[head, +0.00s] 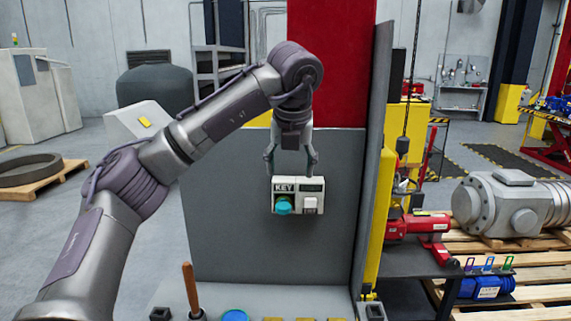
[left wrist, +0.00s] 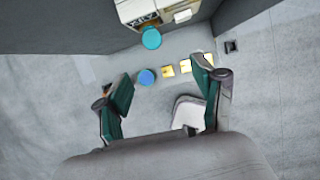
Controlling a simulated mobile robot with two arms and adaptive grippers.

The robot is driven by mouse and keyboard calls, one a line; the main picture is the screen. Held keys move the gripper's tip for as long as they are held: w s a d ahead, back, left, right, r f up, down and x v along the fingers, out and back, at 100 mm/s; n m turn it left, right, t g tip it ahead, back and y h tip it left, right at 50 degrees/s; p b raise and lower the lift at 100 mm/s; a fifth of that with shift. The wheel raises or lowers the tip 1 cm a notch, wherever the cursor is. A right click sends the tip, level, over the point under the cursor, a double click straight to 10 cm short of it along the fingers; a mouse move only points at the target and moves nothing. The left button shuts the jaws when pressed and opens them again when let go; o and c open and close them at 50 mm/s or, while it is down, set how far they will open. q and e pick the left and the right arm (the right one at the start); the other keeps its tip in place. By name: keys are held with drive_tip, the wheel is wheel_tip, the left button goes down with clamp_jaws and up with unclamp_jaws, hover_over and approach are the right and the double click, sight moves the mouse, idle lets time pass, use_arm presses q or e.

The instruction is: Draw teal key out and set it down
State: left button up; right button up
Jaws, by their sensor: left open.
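The teal key (head: 283,206) sits in the left half of a white and grey box marked KEY (head: 313,187), fixed on a dark upright panel. In the left wrist view the key's round teal head (left wrist: 151,38) sticks out from the box (left wrist: 133,10). My left gripper (head: 291,171) is open and empty, just above the box in the head view. In the left wrist view its two green-padded fingers (left wrist: 160,82) stand wide apart, with the key beyond them and not between the pads. My right gripper is not in view.
Below the panel is a light ledge (head: 205,296) with a wooden-handled tool (head: 190,290), a blue disc (head: 235,316) and several yellow pieces. The disc (left wrist: 147,77) also shows in the left wrist view. A yellow post (head: 378,220) and red equipment (head: 425,224) stand at the right.

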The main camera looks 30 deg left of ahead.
sight(283, 207)
use_arm(q)
drive_tip(key=p+x, duration=0.1)
drive_tip(key=x, duration=0.3)
drive_tip(key=a+p+x, duration=0.1)
drive_tip(key=x, duration=0.8)
drive_tip(key=shift+s+a+f+p, duration=0.1)
drive_tip(key=shift+a+f+p, duration=0.1)
drive_tip(key=shift+p, duration=0.2)
drive_tip(key=shift+r, duration=0.1)
drive_tip(key=shift+c, duration=0.2)
clamp_jaws()
drive_tip(key=shift+s+d+b, duration=0.4)
drive_tip(key=shift+s, duration=0.25)
drive_tip(key=shift+s+d+b, duration=0.35)
drive_tip(key=shift+s+d, duration=0.1)
drive_tip(key=shift+s, duration=0.25)
drive_tip(key=shift+s+d+b, duration=0.4)
drive_tip(key=shift+s, duration=0.25)
